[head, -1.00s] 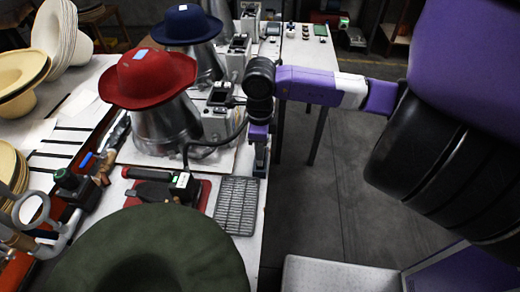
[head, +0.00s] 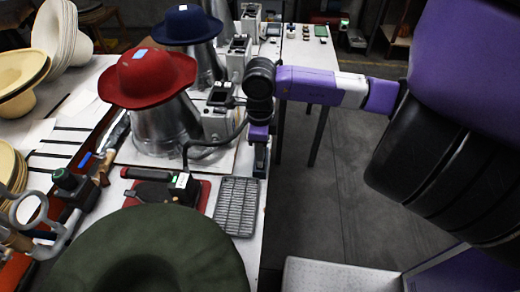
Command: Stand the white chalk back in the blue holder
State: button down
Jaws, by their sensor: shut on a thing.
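My gripper (head: 261,166) points down at the right edge of the white worktable (head: 248,187), just beyond the grey ribbed mat (head: 237,206). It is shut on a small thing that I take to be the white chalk. The fingers and the distance hide that thing, so I cannot see its tilt or whether it touches anything. I cannot make out the blue holder in this view; my gripper and wrist cover part of the table edge.
A red hat (head: 148,78) and a navy hat (head: 187,24) sit on metal presses left of my arm. A green hat (head: 150,250) fills the near front. A black-handled tool on a red pad (head: 203,196) lies left of the mat. Open floor (head: 335,190) lies to the right.

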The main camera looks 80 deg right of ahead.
jog(key=shift+f+b, duration=1.25)
dwell(0.5)
jog(key=c, duration=1.3)
grip_release()
jog(key=shift+o, duration=0.2)
jog(key=shift+r+p, duration=1.5)
jog(key=shift+r, duration=2.3)
